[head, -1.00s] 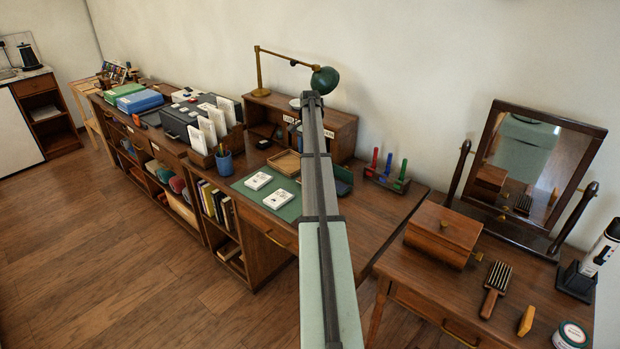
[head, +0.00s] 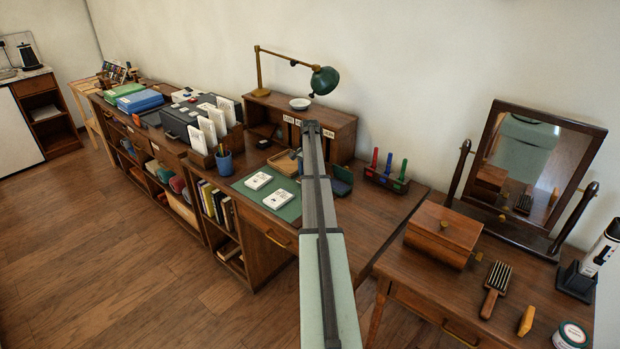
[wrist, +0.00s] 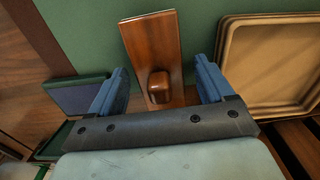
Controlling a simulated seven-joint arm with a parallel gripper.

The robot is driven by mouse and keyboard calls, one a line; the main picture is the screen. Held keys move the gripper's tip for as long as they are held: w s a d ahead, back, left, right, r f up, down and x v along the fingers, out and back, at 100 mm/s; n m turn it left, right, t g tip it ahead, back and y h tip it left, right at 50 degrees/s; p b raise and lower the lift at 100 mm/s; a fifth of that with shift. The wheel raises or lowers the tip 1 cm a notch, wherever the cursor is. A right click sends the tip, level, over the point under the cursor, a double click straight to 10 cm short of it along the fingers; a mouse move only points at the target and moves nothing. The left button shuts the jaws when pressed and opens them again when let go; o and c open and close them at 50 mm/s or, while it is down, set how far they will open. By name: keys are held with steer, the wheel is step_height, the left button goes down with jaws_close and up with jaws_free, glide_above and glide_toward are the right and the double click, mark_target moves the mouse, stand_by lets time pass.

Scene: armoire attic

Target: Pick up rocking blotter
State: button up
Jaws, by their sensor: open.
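My gripper (wrist: 163,82) is open, with one blue finger on each side of the knob. A visible gap separates each finger from the knob, and nothing is held. How far the fingertips are above or around the knob is unclear. In the head view my arm hides the blotter and most of the gripper, over the right end of the mat (head: 282,207).
A tan tray (wrist: 285,60) lies close to the right finger; it also shows in the head view (head: 283,161). A dark green open case (head: 342,181) is on the other side. A desk hutch (head: 340,128) with a white bowl (head: 299,103) stands behind.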

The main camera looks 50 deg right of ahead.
steer(key=c, duration=1.2)
steer(key=shift+o, duration=0.2)
step_height(320, 180, up, 10)
stand_by(0.3)
steer(key=o, duration=0.5)
steer(key=shift+c, duration=0.2)
steer(key=c, duration=0.3)
steer(key=w+a, duration=1.4)
steer(key=w, duration=0.1)
steer(key=shift+w+a+f, duration=0.2)
steer(key=shift+w+f, duration=0.1)
steer(key=shift+f, duration=0.05)
